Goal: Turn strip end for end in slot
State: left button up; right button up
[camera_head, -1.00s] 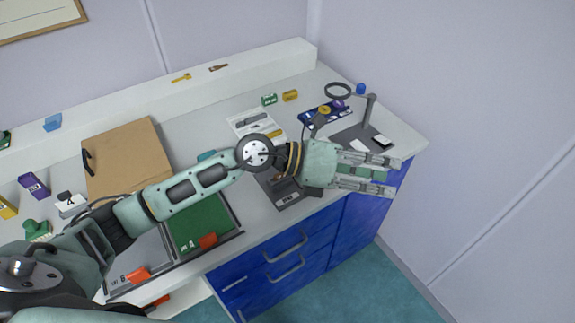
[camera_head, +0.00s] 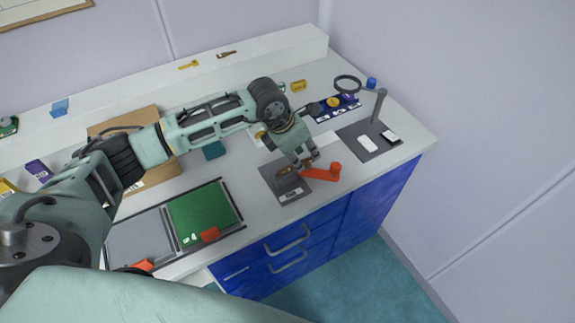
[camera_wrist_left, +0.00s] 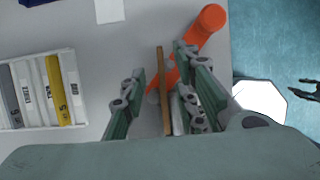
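The narrow brown strip (camera_wrist_left: 165,88) stands on edge between my left gripper's fingers in the left wrist view. My left gripper (camera_wrist_left: 152,90) is open, with a visible gap between its left finger and the strip; the right finger is close to it, and I cannot tell if they touch. In the head view, the left gripper (camera_head: 304,164) points down over a dark grey fixture plate (camera_head: 270,176). An orange lever (camera_head: 325,173) sticks out right of the fingers. The slot is largely hidden by the gripper and lever.
A white holder (camera_wrist_left: 8,128) with several labelled pieces is left of the fingers in the wrist view. A magnifier stand (camera_head: 379,105), a blue rack (camera_head: 322,116), a green mat (camera_head: 200,205) and a cardboard box (camera_head: 160,174) are on the bench. The front edge is close.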

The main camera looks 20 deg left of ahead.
pick_arm(q)
jog(key=shift+x, duration=1.3)
jog(key=shift+c, duration=0.4)
grip_shut()
